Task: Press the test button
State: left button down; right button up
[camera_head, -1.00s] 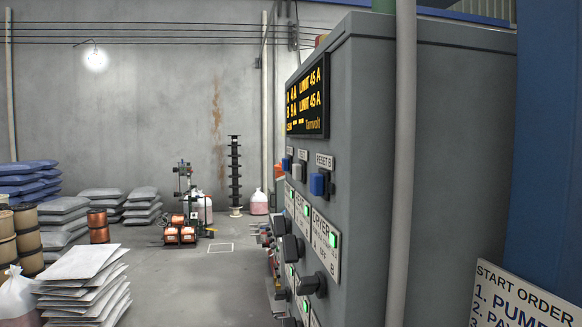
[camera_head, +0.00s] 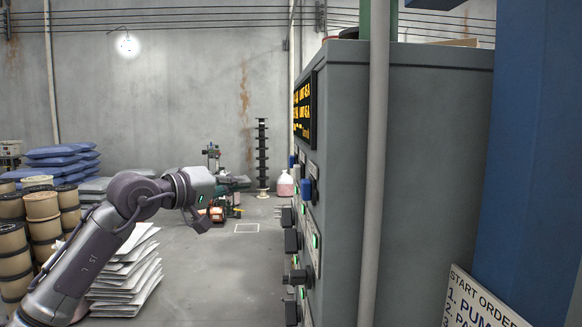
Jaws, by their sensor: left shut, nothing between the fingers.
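The grey control cabinet (camera_head: 345,130) stands right of centre, its front panel seen at a steep angle. A blue button (camera_head: 307,190) is the nearest in the upper row. The middle button (camera_head: 299,173), under the test label, is small and partly hidden; the label is not readable at this angle. My left arm reaches in from the lower left. Its gripper (camera_head: 242,183) is shut and empty, pointing right toward the panel, and appears clear of it. My right gripper is not in view.
Dark knobs (camera_head: 298,275) stick out from the lower panel. A grey vertical pipe (camera_head: 377,150) runs in front of the cabinet's side. Stacked white bags (camera_head: 125,270) and wooden spools (camera_head: 42,205) stand at left. Open floor (camera_head: 215,285) lies between them and the cabinet.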

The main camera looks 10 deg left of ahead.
aim_at(297, 173)
pick_arm(q)
jog(key=shift+s+a+r+m+y, duration=0.2)
jog(key=shift+s+a+r+m, duration=0.1)
jog(key=shift+r, duration=0.3)
jog(key=shift+s+a+r+m+y, duration=0.2)
jog(key=shift+s+a+r+m, duration=0.1)
jog(key=shift+r, duration=0.3)
jog(key=shift+d, duration=0.1)
jog(key=w+d+p, duration=0.1)
jog(key=w+d, duration=0.1)
jog(key=d, duration=0.6)
jog(key=shift+w+d, duration=0.2)
jog(key=shift+w, duration=0.1)
dwell(0.5)
jog(key=shift+w+d, duration=0.1)
jog(key=shift+d, duration=0.3)
